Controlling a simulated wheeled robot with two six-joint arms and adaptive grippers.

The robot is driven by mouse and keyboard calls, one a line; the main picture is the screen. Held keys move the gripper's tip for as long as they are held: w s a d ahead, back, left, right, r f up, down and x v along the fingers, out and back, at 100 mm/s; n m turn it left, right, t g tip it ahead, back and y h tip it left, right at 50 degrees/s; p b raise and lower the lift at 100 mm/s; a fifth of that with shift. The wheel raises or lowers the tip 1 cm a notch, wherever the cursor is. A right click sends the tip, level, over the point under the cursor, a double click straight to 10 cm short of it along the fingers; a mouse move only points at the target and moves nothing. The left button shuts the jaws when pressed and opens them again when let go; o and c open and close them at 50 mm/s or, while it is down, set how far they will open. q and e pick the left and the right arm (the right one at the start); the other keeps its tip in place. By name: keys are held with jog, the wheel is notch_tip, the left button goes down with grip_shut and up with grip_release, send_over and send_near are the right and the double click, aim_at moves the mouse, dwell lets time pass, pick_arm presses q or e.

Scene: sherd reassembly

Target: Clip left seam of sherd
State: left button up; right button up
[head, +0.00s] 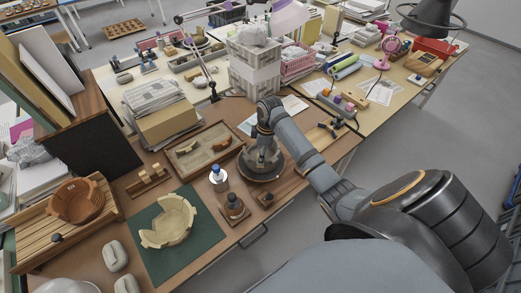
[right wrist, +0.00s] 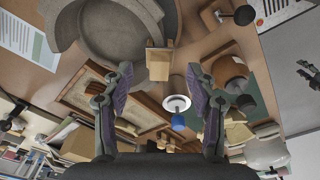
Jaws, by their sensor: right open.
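My right gripper (head: 265,155) is over a dark round stand (head: 263,170) in the head view. In the right wrist view the right gripper (right wrist: 163,95) is open, with nothing between its fingers. A small pale wooden piece, perhaps a clip (right wrist: 158,65), is beyond the fingertips, beside the round grey stand (right wrist: 125,25). I cannot tell whether it grips anything. A curved grey-brown wall (right wrist: 62,22) rises around part of the stand. A pale broken bowl (head: 168,222) lies on a green mat (head: 196,250). The seam cannot be made out. My left gripper is not in view.
A shallow wooden tray (head: 232,158) with sherds is left of the stand. A blue-capped bottle (head: 217,178) and a brown jar (head: 234,207) stand near it. Wooden blocks (head: 148,180) and a reddish bowl (head: 75,200) on a slatted rack are further left. White crates (head: 253,68) stand behind.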

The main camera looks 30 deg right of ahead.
notch_tip(320, 180, up, 9)
jog(key=shift+s+d+r, duration=0.2)
jog(key=shift+s+d, duration=0.15)
jog(key=shift+s, duration=0.1)
jog(key=shift+f, duration=0.1)
